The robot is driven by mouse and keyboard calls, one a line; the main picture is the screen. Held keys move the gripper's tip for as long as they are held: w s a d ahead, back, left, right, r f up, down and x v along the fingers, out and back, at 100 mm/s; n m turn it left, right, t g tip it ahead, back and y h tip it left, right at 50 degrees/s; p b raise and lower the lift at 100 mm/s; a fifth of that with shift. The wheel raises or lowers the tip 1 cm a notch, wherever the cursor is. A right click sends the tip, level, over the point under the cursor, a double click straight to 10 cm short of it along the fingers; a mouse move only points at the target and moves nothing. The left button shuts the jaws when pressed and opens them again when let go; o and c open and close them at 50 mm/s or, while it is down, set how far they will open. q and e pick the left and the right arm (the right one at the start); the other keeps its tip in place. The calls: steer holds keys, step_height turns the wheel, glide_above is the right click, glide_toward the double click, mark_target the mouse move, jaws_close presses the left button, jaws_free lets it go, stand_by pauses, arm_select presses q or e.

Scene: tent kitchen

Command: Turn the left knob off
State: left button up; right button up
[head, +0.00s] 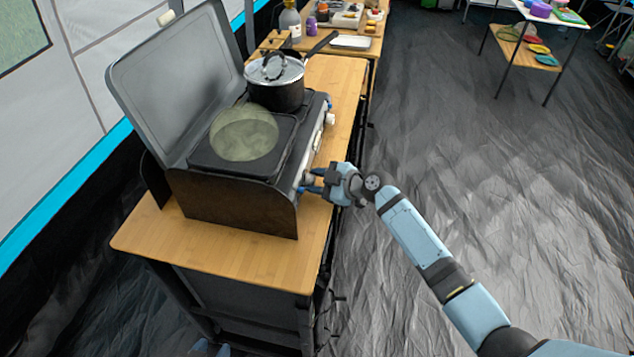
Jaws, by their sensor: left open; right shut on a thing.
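A camp stove (240,208) with its lid raised stands on a wooden counter, its front panel facing right. My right gripper (308,184) is at the near end of that panel, where the left knob is. It is shut on that knob, which the fingers mostly hide, so its angle cannot be read. A pale, see-through greenish round shape (244,132) covers the near burner. My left gripper is not in view.
A black pot (277,96) with a glass lid sits on the far burner, its handle pointing up and right. A white knob (331,118) shows on the panel's far part. The wooden counter (205,243) has a bare near end. Open floor lies to the right.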

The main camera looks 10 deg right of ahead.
steer(key=shift+w+m+g+b, duration=0.1)
steer(key=shift+m+g+b, duration=0.6)
steer(key=shift+m, duration=0.2)
steer(key=shift+m+g+b, duration=0.55)
steer(key=shift+m+g, duration=0.15)
steer(key=shift+m, duration=0.2)
steer(key=shift+w+m+g+y+b, duration=0.15)
steer(key=shift+m+g+y+b, duration=0.4)
steer(key=shift+m+g, duration=0.4)
steer(key=shift+d+m+g+y+b, duration=0.1)
steer(key=shift+m+g+y+b, duration=0.2)
steer(key=shift+m+g, duration=0.6)
arm_select(q)
steer(key=f, duration=0.3)
steer(key=shift+w+d+f+n, duration=0.2)
steer(key=shift+d+n, duration=0.1)
arm_select(e)
steer(key=shift+r+m, duration=0.1)
steer(key=shift+m, duration=0.25)
arm_select(q)
steer(key=shift+a, duration=0.15)
arm_select(e)
steer(key=o, duration=0.6)
steer(key=shift+o, duration=0.2)
steer(key=shift+d, duration=0.1)
